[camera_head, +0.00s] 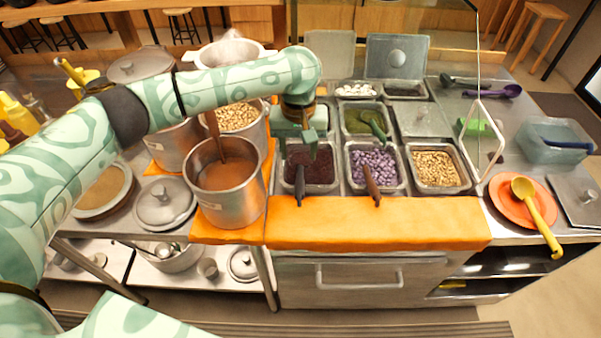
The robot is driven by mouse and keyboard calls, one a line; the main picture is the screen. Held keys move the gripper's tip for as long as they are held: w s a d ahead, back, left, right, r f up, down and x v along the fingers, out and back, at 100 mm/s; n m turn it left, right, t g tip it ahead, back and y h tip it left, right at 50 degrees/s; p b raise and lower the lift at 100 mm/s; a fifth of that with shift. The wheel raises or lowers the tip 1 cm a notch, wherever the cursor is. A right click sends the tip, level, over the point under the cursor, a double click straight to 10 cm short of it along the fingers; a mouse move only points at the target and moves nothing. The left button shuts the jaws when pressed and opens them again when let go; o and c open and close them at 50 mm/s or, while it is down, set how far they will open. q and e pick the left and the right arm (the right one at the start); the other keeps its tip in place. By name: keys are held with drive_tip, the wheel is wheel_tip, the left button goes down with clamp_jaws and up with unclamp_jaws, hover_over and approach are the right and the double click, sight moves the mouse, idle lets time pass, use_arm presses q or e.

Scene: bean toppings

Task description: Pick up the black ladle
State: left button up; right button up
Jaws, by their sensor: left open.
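A black ladle handle (299,186) leans out over the front edge of a metal pan (324,190) of dark red beans; its bowl end is not clear to see. My left gripper (299,149) comes in from the upper left and points down over the back of this pan, behind and above the handle. It is open, and nothing shows between its fingers. It hides part of the pan's rear. My right gripper is not in view.
Beside it are pans of purple beans (373,167) with a brown handle, pale beans (434,169), and green topping with a green ladle (377,126). A tall pot (228,192) stands left. A glass divider (480,130) rises right. Another dark utensil (452,80) lies back right.

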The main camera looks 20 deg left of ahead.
sight(300, 184)
use_arm(q)
wheel_tip(300, 184, down, 8)
drive_tip(key=b, duration=0.2)
drive_tip(key=shift+r+b, duration=0.25)
drive_tip(key=shift+b, duration=0.1)
wheel_tip(300, 184, down, 5)
drive_tip(key=b, duration=0.3)
drive_tip(key=shift+d+f, duration=0.15)
drive_tip(key=shift+r, duration=0.2)
clamp_jaws()
